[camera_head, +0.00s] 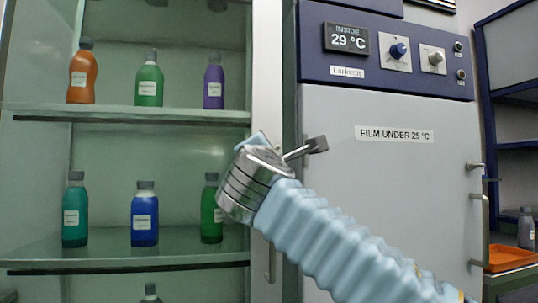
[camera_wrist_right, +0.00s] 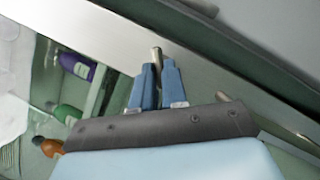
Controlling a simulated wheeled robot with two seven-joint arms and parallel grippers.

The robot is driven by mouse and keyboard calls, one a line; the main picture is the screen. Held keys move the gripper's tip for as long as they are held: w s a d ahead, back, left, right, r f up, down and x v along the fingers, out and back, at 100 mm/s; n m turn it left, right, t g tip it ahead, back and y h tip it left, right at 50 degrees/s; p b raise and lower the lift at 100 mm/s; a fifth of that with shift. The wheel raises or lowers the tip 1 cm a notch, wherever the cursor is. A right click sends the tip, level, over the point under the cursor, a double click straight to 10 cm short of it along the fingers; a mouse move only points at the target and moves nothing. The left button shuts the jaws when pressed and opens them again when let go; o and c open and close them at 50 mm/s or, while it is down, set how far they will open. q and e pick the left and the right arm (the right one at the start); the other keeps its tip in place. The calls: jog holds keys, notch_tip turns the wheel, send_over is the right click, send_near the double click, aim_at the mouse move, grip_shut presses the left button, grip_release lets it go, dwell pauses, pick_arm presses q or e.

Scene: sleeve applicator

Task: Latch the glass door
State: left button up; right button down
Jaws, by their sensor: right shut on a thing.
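The glass door (camera_head: 110,160) is on the left of the head view, with bottles on shelves seen through it. Its pale upright frame (camera_head: 266,70) runs along its right side. My right gripper (camera_head: 250,142) is at this frame; its fingers are partly hidden behind its own wrist. In the right wrist view its blue fingers (camera_wrist_right: 157,75) are closed around a small metal latch pin (camera_wrist_right: 156,53), whose tip sticks out between them. Whether the latch is engaged cannot be seen. My left gripper is in neither view.
Right of the frame stands a grey cabinet (camera_head: 390,185) with a blue control panel (camera_head: 390,80) reading 29 °C and a label, "FILM UNDER 25 °C". It has a bar handle (camera_head: 479,230). An orange tray (camera_head: 510,257) and a bottle (camera_head: 526,228) are at far right.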

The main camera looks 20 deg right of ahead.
jog(key=shift+a+r+m+g+p, duration=0.1)
jog(key=shift+m+g+p, duration=0.35)
jog(key=shift+m, duration=0.8)
jog(key=shift+d+r+m+g+p, duration=0.15)
jog(key=shift+m+g+p, duration=0.3)
jog(key=shift+m, duration=0.75)
jog(key=shift+a+r+m+g+p, duration=0.25)
jog(key=shift+m+g, duration=0.35)
jog(key=shift+m, duration=0.65)
jog(key=shift+d+f, duration=0.1)
jog(key=shift+f, duration=0.1)
jog(key=c, duration=1.2)
grip_release()
jog(key=shift+o, duration=0.2)
